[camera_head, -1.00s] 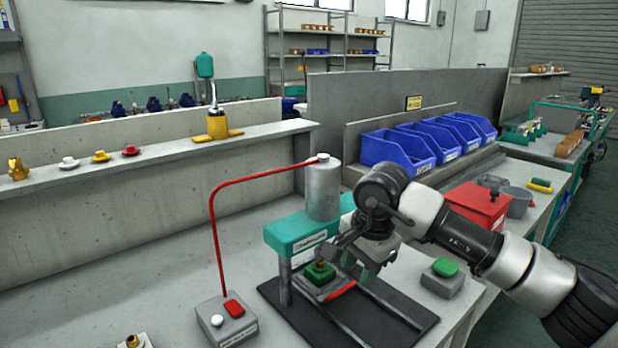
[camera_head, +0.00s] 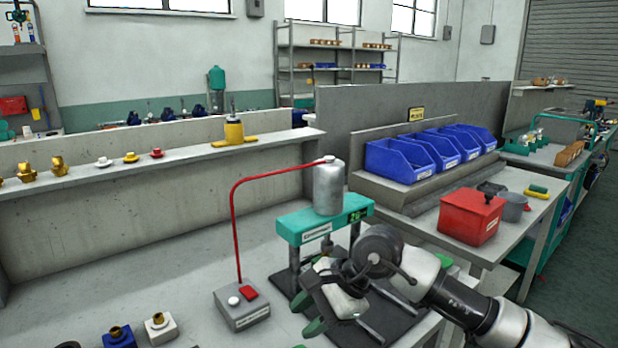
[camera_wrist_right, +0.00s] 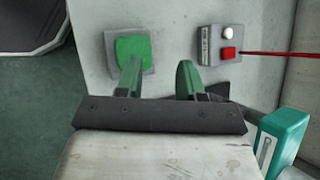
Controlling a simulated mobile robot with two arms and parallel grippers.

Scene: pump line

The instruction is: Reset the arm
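My right arm reaches in from the lower right in the head view. Its gripper (camera_head: 308,313) points left, in front of the teal press (camera_head: 322,222). In the right wrist view its two green fingers (camera_wrist_right: 159,77) stand apart with nothing between them, so it is open and empty. Beyond the fingers lie a grey block with a green top (camera_wrist_right: 133,50) and the button box (camera_wrist_right: 220,45). The press shows at the lower right. The gripper and wrist hide most of the press's lower fixture in the head view. My left gripper is not in view.
The button box (camera_head: 242,309) with a red bent pipe (camera_head: 236,225) stands left of the press. Small fittings on blue (camera_head: 119,338) and white (camera_head: 160,328) blocks sit front left. A red box (camera_head: 470,216) and blue bins (camera_head: 400,161) are at right. The bench behind the button box is clear.

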